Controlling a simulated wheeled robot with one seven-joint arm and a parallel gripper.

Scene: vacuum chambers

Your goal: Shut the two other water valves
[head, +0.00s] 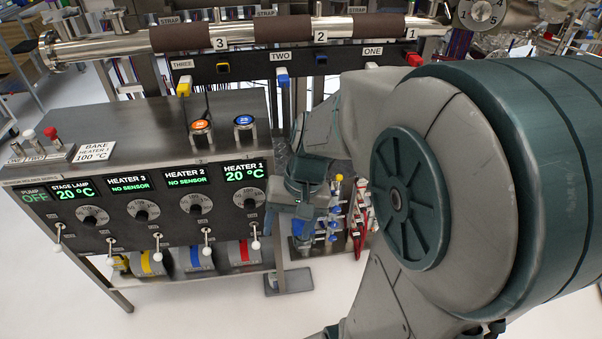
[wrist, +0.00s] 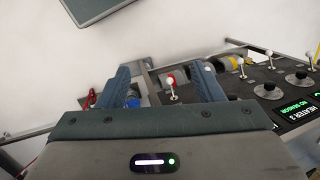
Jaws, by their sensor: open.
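A low manifold (head: 352,205) with several small blue, yellow and red fittings stands right of the heater console, partly hidden by my arm. Blue handles (head: 333,224) on it look like the water valves; their positions are too small to tell. My gripper (wrist: 160,80) is open in the wrist view, its two fingers apart with nothing held between them. A blue, rounded part (wrist: 132,97) shows beside the left finger, and I cannot tell whether it is a valve. In the head view my wrist is just left of the manifold, and my fingertips are hard to make out.
The heater console (head: 150,175) stands on the left, with white-knobbed levers (head: 207,250) projecting from its front. Red hose (head: 362,240) hangs by the manifold. A small grey plate (head: 288,281) lies on the floor.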

